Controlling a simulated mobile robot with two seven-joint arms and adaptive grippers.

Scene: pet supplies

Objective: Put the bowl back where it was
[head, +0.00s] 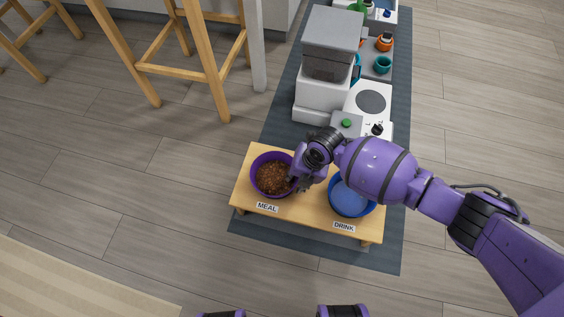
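A purple bowl (256,185) full of brown kibble sits at the left side of a low wooden stand (302,213), above the label MEAL. A blue bowl (349,200) sits at the right side, above the label DRINK; my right arm covers part of it. My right gripper (297,181) is at the right rim of the purple bowl, pointing down. The fingers are small and partly hidden, so I cannot tell whether they are closed on the rim. My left gripper is not in view.
A grey and white dispenser (326,70) and a white unit with a round grey plate (370,101) stand behind the wooden stand on a dark mat (283,100). Wooden stools (205,60) stand at upper left. The floor to the left is clear.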

